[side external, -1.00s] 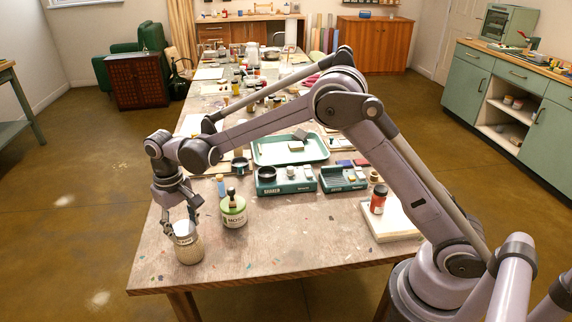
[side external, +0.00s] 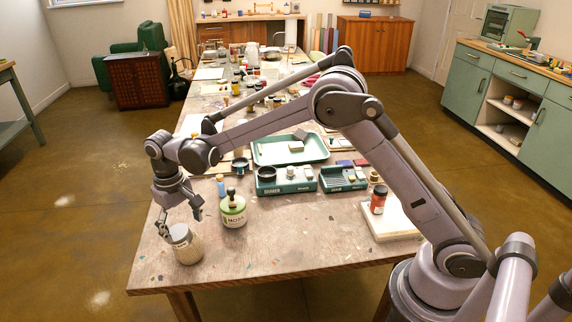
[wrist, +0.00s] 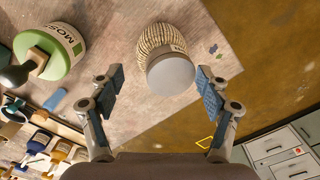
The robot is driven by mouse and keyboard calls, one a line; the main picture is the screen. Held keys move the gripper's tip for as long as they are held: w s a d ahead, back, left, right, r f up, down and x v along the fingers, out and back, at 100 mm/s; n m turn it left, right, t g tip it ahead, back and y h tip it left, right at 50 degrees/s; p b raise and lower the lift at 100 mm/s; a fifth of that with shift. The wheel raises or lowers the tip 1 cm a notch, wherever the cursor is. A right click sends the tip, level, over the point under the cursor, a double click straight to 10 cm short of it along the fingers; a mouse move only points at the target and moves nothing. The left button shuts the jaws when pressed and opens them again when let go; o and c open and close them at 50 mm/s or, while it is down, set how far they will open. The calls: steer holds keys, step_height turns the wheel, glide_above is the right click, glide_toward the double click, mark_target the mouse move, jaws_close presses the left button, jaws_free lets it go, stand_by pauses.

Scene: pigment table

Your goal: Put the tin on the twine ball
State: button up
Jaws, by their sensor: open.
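The tin (side external: 180,233) is a short grey cylinder with a pale label. It rests on top of the twine ball (side external: 189,251), a beige wound roll near the table's front left corner. In the wrist view the tin's round grey lid (wrist: 171,74) faces me, and the ribbed twine (wrist: 155,38) shows behind it. The tin looks slightly tilted in the side view. My gripper (side external: 181,220) is open just above the tin. In the wrist view its fingers (wrist: 160,90) stand apart on either side of the tin, with gaps to both.
A green and white jar labelled MOSS (side external: 233,211) with a dark stopper stands close to the right. Green trays (side external: 286,186) and a red-labelled jar (side external: 378,200) on a white board (side external: 393,228) lie farther right. The table's front edge is close to the twine ball.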

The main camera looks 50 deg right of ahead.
mark_target(184, 230)
step_height(184, 230, up, 11)
steer(key=s+d+r+t, duration=0.2)
steer(key=s+d+r, duration=0.3)
steer(key=r, duration=0.1)
steer(key=s+d+f+t, duration=0.2)
steer(key=s+d, duration=0.3)
steer(key=s, duration=0.5)
steer(key=s+d+f+t, duration=0.2)
steer(key=s+d, duration=0.3)
steer(key=s, duration=0.5)
steer(key=shift+d+t, duration=0.3)
steer(key=shift+t, duration=0.3)
